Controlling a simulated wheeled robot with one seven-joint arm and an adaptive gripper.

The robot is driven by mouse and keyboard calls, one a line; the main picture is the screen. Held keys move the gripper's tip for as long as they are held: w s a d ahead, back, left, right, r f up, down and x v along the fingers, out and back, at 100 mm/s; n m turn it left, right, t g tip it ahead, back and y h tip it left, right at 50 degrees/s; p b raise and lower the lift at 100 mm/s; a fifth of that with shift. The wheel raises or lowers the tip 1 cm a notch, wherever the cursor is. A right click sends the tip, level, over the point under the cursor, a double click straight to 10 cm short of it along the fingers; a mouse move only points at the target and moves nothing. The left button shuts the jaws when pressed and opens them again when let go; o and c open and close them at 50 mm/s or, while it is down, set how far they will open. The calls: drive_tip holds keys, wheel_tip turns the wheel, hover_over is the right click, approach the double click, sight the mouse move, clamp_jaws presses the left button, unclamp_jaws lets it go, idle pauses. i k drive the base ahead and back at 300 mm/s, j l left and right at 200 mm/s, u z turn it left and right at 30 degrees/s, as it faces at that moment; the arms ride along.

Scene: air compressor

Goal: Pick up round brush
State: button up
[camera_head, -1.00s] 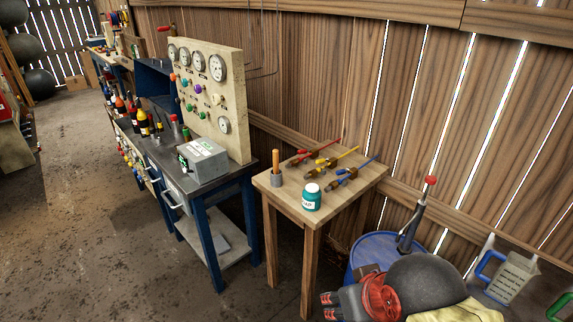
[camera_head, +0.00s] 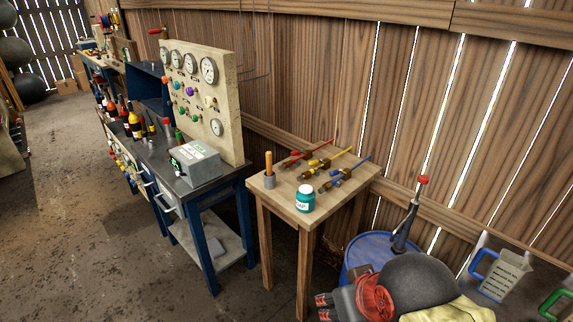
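An upright piece with an orange-brown handle and a grey, cylindrical lower part (camera_head: 268,171) stands on the small wooden table (camera_head: 283,200), near its left corner. It looks like the round brush, but it is too small to tell whether the grey part is bristles or a holder. It stands to the left of a teal jar with a white lid (camera_head: 304,199), apart from it. Nothing is touching its handle. My gripper is not in view.
Red, yellow and blue-handled tools (camera_head: 338,178) lie at the back of the small table. A blue workbench (camera_head: 207,190) with a gauge panel (camera_head: 230,90) stands left. A blue barrel (camera_head: 362,252) and a dark domed object (camera_head: 423,278) are front right. Floor is clear at left.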

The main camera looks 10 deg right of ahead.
sight(267, 154)
drive_tip(key=i+j, duration=0.25)
drive_tip(key=i, duration=0.2)
drive_tip(key=i+j+u, duration=0.15)
drive_tip(key=i, duration=0.3)
drive_tip(key=i+j, duration=0.3)
drive_tip(key=i, duration=0.15)
drive_tip(key=i+j+u, duration=0.1)
drive_tip(key=i, duration=0.35)
drive_tip(key=j, duration=0.1)
